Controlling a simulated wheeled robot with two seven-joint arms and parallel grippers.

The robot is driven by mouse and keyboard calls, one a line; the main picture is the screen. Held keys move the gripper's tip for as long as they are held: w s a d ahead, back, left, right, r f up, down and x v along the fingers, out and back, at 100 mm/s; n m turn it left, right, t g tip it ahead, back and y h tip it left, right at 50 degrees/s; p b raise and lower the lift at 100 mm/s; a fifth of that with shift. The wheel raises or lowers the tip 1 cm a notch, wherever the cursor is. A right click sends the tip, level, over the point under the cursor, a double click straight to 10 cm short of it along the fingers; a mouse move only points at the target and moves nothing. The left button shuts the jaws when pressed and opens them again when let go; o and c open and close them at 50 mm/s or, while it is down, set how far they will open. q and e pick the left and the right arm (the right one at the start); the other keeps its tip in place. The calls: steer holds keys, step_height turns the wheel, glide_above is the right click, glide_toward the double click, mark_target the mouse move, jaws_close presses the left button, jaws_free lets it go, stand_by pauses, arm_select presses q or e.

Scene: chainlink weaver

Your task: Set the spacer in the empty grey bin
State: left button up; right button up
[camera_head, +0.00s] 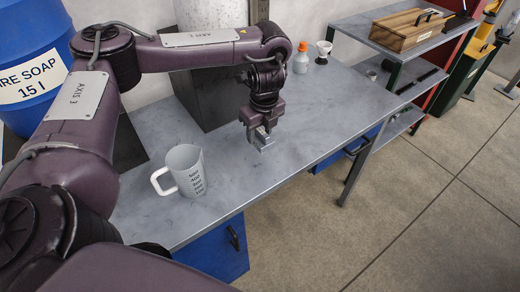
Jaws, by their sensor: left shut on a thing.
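My left gripper (258,131) points down over the middle of the grey table. It is shut on a small silvery metal piece, probably the spacer (265,144), which shows just below the fingertips. The piece is close to the tabletop; I cannot tell if it touches. A dark grey, box-shaped thing (208,100) stands behind and to the left of the gripper, partly hidden by my arm. It may be the grey bin, but I cannot see its inside. My right gripper is not in view.
A measuring jug (186,170) stands at the table's front left. A white bottle with an orange cap (301,60) and a small black-and-white cup (323,52) stand at the back. A wooden case (410,30) lies on the right shelf. The table's right half (335,105) is clear.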

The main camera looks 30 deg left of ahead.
arm_select(q)
step_height(320, 180, down, 6)
steer(key=shift+r+p, duration=0.1)
steer(key=shift+p, duration=0.3)
steer(key=shift+f, duration=0.2)
steer(key=shift+s+f, duration=0.1)
steer(key=shift+f, duration=0.05)
steer(key=o, duration=1.3)
